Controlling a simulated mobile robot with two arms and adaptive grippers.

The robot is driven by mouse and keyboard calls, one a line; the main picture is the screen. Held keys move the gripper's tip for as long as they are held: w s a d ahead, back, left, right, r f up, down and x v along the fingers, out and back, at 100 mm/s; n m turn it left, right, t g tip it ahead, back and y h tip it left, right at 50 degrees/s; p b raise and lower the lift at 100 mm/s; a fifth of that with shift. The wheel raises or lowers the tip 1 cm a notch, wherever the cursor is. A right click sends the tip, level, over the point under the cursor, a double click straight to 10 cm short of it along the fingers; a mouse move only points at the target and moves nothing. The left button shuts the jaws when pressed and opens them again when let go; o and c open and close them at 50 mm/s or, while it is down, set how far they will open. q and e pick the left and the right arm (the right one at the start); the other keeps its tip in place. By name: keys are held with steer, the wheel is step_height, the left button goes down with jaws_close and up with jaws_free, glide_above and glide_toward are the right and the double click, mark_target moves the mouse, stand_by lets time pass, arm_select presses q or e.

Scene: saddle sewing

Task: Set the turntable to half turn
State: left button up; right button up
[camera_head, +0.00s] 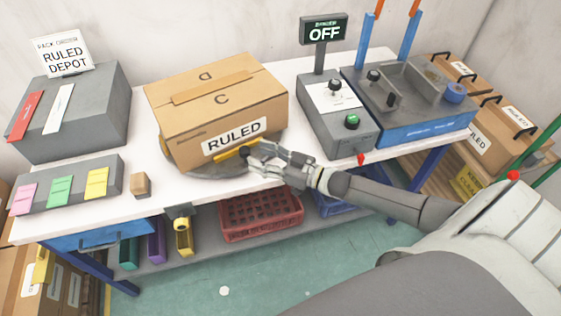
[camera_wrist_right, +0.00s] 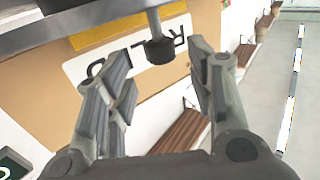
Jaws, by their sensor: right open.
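The turntable (camera_head: 180,163) is a grey disc on the white bench, mostly hidden under a cardboard box (camera_head: 215,105) labelled RULED. A yellow handle (camera_head: 228,154) with a black knob sticks out at the turntable's front, below the label. My right gripper (camera_head: 254,155) reaches in from the right and is at the knob end of the handle. In the right wrist view, the open fingers (camera_wrist_right: 160,75) stand either side of the black knob (camera_wrist_right: 160,49), which lies just beyond the tips. I cannot tell whether they touch it. My left gripper is not in view.
A grey control box (camera_head: 337,115) with an OFF sign (camera_head: 324,32) stands right of the turntable. A small wooden block (camera_head: 140,184) and a grey block with coloured cards (camera_head: 68,186) stand to the left. A red crate (camera_head: 261,217) sits on the shelf below.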

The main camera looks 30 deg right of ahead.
steer(key=v, duration=0.6)
steer(key=shift+s+d, duration=0.15)
steer(key=shift+s, duration=0.1)
